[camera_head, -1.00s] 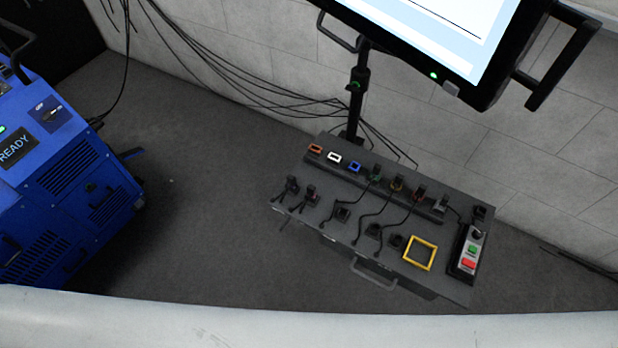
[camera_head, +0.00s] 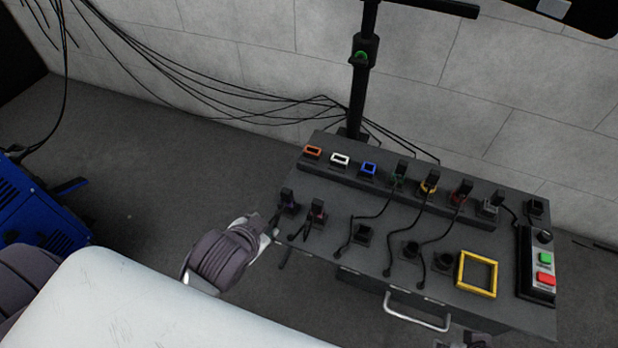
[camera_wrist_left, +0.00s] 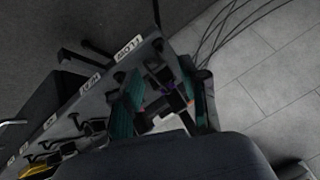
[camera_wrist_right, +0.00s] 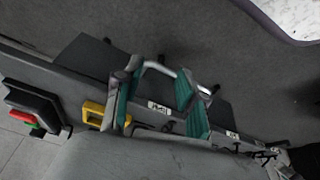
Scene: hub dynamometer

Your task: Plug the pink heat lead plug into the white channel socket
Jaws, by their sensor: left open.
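The pink heat lead plug (camera_head: 317,209) stands upright in a holder near the bench's left front edge, beside a purple plug (camera_head: 287,201). The white channel socket (camera_head: 340,160) is an empty white-rimmed opening in the back row, between orange and blue ones. My left gripper (camera_head: 268,228) is at the bench's left end, close to these two plugs. In the left wrist view its teal-padded fingers (camera_wrist_left: 160,92) are apart, with a purple plug (camera_wrist_left: 168,86) seen between them; contact is unclear. My right gripper (camera_wrist_right: 160,100) has its fingers apart, near the bench's front handle.
Other leads run from the front of the bench (camera_head: 350,275) to plugs in the back row. A yellow frame (camera_head: 477,292) and a button box (camera_head: 538,270) are at the right. A monitor post (camera_head: 362,85) rises behind. A blue machine (camera_head: 35,215) stands left.

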